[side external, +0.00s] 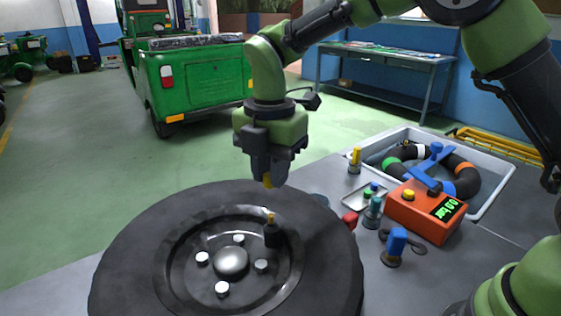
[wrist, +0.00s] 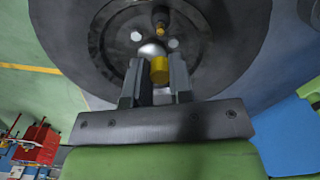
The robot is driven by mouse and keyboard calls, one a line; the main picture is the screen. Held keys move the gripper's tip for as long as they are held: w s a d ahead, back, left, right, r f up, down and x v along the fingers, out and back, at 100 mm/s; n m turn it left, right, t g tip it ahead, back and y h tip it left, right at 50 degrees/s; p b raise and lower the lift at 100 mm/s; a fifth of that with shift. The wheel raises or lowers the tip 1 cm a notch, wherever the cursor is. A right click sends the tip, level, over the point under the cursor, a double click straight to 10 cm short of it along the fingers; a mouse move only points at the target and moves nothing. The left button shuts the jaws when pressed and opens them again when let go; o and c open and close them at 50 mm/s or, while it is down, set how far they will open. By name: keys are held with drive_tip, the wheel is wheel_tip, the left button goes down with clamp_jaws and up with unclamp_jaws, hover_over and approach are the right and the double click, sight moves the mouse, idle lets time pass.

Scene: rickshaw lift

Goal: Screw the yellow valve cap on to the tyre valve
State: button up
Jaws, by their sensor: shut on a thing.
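The tyre (side external: 125,265) lies flat with its dark wheel rim and several silver nuts facing up. The tyre valve (side external: 271,236) stands upright on the rim, a black stem with a brass-coloured tip. My gripper (side external: 268,168) is above the wheel, pointing down and shut on the yellow valve cap (side external: 267,181). The cap is above the valve tip and apart from it. In the wrist view the yellow cap (wrist: 160,70) sits between the two dark fingers, and the valve (wrist: 160,22) shows beyond it, towards the top of the picture.
Several small coloured-top items stand between wheel and box. A green rickshaw (side external: 200,85) is at the back.

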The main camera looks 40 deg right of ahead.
sight(272, 220)
drive_tip(key=shift+f, duration=2.3)
drive_tip(key=shift+f, duration=1.35)
idle(0.7)
drive_tip(key=m, duration=1)
drive_tip(key=shift+m, duration=0.4)
drive_tip(key=m, duration=0.3)
drive_tip(key=shift+w, duration=0.1)
drive_tip(key=m, duration=0.4)
drive_tip(key=shift+d, duration=0.1)
